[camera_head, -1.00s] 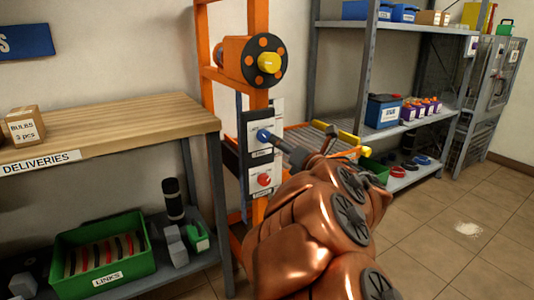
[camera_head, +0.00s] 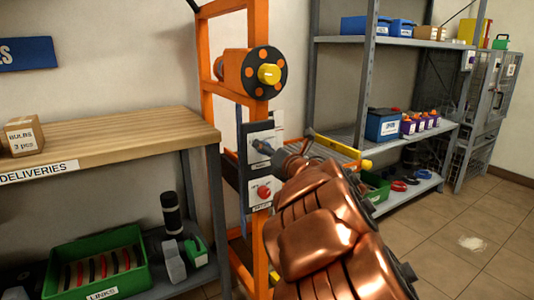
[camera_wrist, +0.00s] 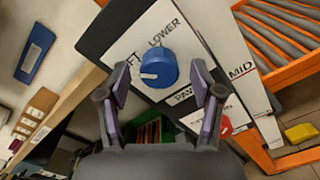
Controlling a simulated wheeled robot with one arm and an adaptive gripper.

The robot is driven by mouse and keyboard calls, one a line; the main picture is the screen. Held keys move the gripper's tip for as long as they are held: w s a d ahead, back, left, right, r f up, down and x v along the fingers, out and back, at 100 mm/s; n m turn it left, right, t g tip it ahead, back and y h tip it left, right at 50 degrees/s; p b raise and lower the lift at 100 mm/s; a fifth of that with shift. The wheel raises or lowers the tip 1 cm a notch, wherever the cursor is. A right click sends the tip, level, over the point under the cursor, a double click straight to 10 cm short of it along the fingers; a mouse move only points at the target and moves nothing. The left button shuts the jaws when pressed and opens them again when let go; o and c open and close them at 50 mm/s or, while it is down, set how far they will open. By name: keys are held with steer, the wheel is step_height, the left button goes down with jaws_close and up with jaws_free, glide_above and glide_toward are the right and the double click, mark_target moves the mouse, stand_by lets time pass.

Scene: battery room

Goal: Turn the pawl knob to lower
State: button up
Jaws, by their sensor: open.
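The blue pawl knob (camera_wrist: 158,68) sits on a white label plate (camera_wrist: 180,35) in the wrist view. Its white pointer mark faces left, towards a partly hidden label ending in "FT". "LOWER" is printed above the knob, "MID" to the right and "PAWL" below. My gripper (camera_wrist: 161,75) is open, with one finger on each side of the knob and a visible gap to each.
A red knob (camera_head: 263,192) is on the plate below. An orange frame (camera_head: 212,130) carries the panel and a drum with a yellow hub (camera_head: 268,74). A wooden deliveries bench (camera_head: 110,135) stands left, grey shelving (camera_head: 350,140) right. The tiled floor at right is mostly clear.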

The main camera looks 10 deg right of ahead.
steer(key=shift+w, duration=0.1)
steer(key=c, duration=1.1)
steer(key=shift+c, duration=0.2)
steer(key=shift+r+m+p, duration=0.15)
steer(key=shift+m+p, duration=7.55)
steer(key=shift+m, duration=1.2)
